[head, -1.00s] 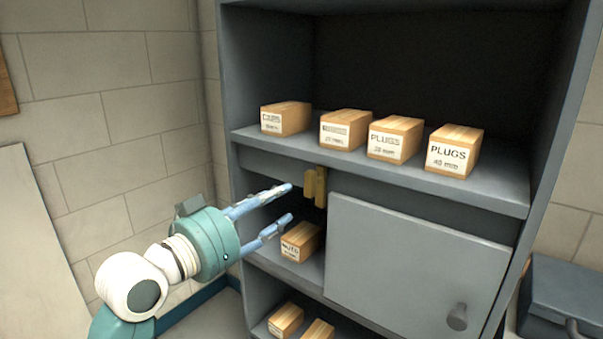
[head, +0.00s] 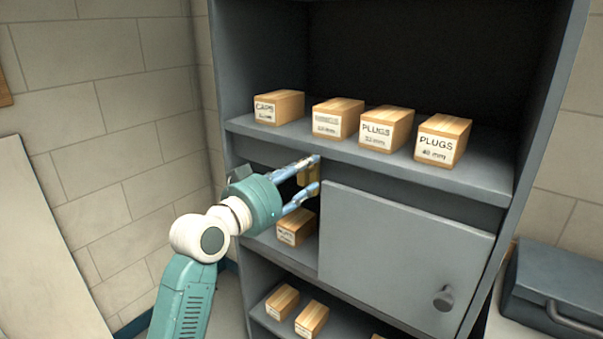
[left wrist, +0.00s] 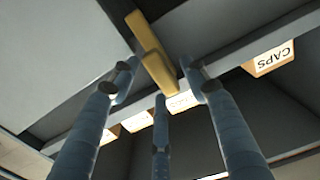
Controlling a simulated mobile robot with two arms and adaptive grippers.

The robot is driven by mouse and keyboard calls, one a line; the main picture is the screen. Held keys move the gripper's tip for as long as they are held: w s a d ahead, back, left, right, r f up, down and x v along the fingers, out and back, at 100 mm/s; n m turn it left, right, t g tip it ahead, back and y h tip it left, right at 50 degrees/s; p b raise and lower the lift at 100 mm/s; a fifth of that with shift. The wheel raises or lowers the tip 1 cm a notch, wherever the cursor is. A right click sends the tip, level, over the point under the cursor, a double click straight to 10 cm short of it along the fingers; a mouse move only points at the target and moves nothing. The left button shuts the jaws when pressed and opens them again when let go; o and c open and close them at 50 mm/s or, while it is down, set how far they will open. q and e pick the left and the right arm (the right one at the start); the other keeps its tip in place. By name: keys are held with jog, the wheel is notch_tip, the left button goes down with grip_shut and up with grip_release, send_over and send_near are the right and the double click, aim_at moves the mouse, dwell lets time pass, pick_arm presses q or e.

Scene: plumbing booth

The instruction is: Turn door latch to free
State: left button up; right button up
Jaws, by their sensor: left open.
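The yellow door latch (head: 311,181) sits at the upper left corner of the closed grey door panel (head: 395,255), below the shelf edge. My left gripper (head: 317,172) is open, with its blue fingertips at the latch, one above and one lower, partly covering it. In the left wrist view the latch (left wrist: 157,72) is a yellow bar whose near end lies between the spread fingers. I cannot tell whether any finger touches it. My right gripper is not in view.
The shelf (head: 480,175) above holds several labelled boxes, including a PLUGS box (head: 443,139). A box (head: 296,228) stands in the open compartment below my gripper. A round knob (head: 443,298) sticks out from the door. A dark case (head: 560,290) stands at right.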

pick_arm(q)
jog(key=shift+c, duration=0.8)
jog(key=c, duration=0.4)
grip_shut()
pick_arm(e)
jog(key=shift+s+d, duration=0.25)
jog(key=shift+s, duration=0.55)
